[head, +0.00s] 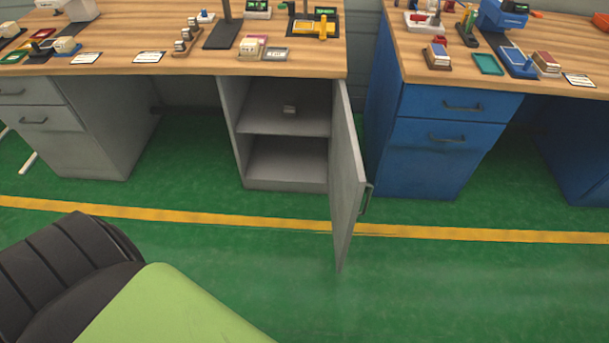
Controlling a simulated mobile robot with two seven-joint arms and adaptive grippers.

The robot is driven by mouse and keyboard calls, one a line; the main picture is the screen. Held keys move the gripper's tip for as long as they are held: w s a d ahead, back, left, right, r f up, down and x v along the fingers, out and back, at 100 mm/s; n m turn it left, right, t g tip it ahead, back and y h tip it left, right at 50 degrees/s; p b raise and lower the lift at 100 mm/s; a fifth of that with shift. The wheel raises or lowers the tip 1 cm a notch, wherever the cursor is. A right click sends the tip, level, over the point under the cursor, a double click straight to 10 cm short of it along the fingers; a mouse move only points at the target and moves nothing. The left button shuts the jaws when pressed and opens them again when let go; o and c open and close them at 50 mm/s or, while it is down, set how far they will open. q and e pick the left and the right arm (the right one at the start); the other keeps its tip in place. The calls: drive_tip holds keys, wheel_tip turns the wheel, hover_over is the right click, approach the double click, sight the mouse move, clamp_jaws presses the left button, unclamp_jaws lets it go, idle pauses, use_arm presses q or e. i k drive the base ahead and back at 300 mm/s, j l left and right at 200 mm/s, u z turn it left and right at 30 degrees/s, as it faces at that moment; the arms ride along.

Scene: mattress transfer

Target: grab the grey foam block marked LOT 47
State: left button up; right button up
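Neither of my grippers is in view.
The cabinet door (346,180) stands open towards me on the right side of the opening. A blue drawer unit (430,150) stands right of it. Small items crowd the wooden benchtop (190,62). The green floor (240,240) before the cabinet is clear.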

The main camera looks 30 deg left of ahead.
sight(289, 108)
drive_tip(key=i+l+u, duration=0.2)
drive_tip(key=u, duration=0.25)
drive_tip(key=i+l+u, duration=0.2)
drive_tip(key=l+u, duration=0.15)
drive_tip(key=u, duration=0.15)
drive_tip(key=i+l+u, duration=0.1)
drive_tip(key=l+u, duration=0.2)
drive_tip(key=u, duration=0.15)
drive_tip(key=l+u, duration=0.45)
drive_tip(key=k+l, duration=0.25)
drive_tip(key=l, duration=0.2)
drive_tip(key=k+l+u, duration=0.1)
drive_tip(key=k+l, duration=0.2)
drive_tip(key=l, duration=0.15)
